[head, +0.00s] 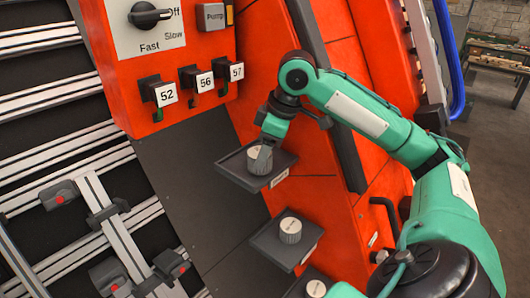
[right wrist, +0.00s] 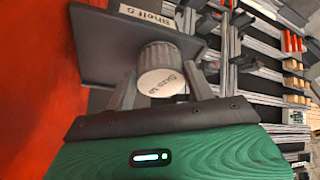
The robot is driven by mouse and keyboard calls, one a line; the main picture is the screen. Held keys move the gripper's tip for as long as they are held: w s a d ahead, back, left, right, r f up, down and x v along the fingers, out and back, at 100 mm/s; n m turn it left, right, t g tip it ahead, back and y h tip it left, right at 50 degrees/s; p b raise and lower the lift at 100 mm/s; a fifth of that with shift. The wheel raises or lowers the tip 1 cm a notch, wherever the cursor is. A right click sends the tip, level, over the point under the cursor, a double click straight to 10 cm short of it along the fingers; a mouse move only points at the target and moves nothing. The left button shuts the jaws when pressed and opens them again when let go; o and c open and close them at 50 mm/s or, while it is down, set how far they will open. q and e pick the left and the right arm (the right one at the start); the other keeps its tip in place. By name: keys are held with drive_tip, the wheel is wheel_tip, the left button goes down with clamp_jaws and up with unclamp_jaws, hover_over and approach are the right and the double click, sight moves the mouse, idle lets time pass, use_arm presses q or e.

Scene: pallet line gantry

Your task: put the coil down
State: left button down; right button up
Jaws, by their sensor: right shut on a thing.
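The coil (head: 258,166) is a small pale grey cylinder with a ribbed side, at the upper dark shelf (head: 231,179) in the head view. My right gripper (head: 266,150) reaches it from above and is shut on it. In the right wrist view the coil (right wrist: 160,72) sits between the two fingers of the right gripper (right wrist: 162,92), its lettered end facing the camera. Behind it is the dark shelf plate (right wrist: 100,44), labelled "Shelf 5". I cannot tell whether the coil touches the shelf. My left gripper is not in view.
A second shelf (head: 262,248) below holds another pale coil (head: 290,230), and a third coil (head: 316,289) shows at the bottom edge. An orange control box (head: 110,60) with a knob and numbered hooks is at upper left. Metal rails (head: 60,170) run at left.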

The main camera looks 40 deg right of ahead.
drive_tip(key=shift+f, duration=0.45)
drive_tip(key=o, duration=1.2)
drive_tip(key=shift+c, duration=0.2)
